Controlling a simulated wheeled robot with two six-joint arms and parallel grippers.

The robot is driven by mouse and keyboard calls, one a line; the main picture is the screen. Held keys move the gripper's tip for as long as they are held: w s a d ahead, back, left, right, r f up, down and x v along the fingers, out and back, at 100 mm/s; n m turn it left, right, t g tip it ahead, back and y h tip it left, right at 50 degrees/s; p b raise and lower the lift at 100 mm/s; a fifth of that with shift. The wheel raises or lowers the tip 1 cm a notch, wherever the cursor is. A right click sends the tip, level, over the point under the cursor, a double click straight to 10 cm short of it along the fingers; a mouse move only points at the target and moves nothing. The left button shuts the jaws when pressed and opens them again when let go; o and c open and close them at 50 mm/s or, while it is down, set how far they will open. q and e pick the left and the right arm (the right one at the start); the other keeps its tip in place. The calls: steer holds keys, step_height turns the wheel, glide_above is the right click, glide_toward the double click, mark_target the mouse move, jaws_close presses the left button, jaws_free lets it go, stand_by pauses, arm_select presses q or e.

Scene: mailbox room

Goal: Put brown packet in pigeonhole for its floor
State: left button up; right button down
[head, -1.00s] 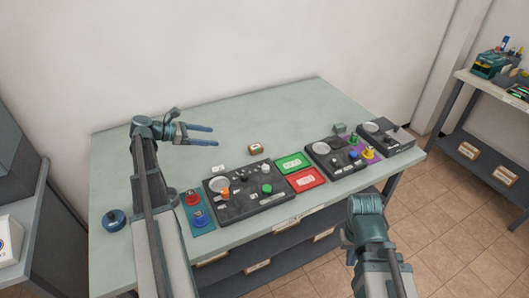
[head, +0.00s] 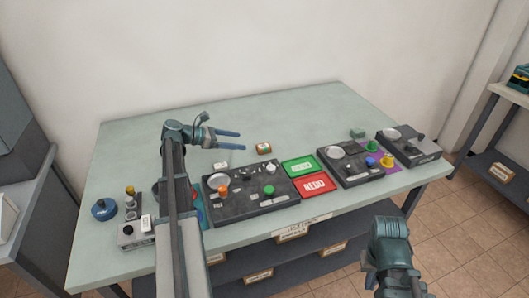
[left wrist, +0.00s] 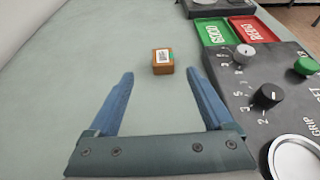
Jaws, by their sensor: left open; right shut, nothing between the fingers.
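The brown packet (head: 264,148) is a small brown box with a white and green label on top. It lies on the pale green table behind the dark control panels. My left gripper (head: 239,140) is open and empty just left of it. In the left wrist view the packet (left wrist: 163,62) lies just beyond the fingertips, between their lines, not touched. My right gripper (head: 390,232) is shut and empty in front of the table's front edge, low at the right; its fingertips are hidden. I cannot make out any pigeonholes.
A dark panel with knobs (head: 250,205), green (head: 300,166) and red (head: 315,185) trays and a second panel (head: 350,172) line the table front. A blue round object (head: 104,209) stands at the left. The table's back is clear. Labelled boxes (head: 292,233) sit on shelves below.

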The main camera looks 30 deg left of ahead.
mark_target(259, 147)
arm_select(q)
steer(key=b+x, duration=0.1)
steer(key=x, duration=0.4)
steer(key=shift+f, duration=0.15)
steer(key=shift+w+d+f+b, duration=0.1)
steer(key=shift+d+f+b, duration=0.1)
steer(key=shift+b, duration=0.3)
steer(key=w+d+f+b, duration=0.2)
steer(key=shift+w+d+f, duration=0.25)
steer(key=shift+f, duration=0.05)
steer(key=shift+w+d, duration=0.1)
steer(key=shift+w, duration=0.05)
jaws_close()
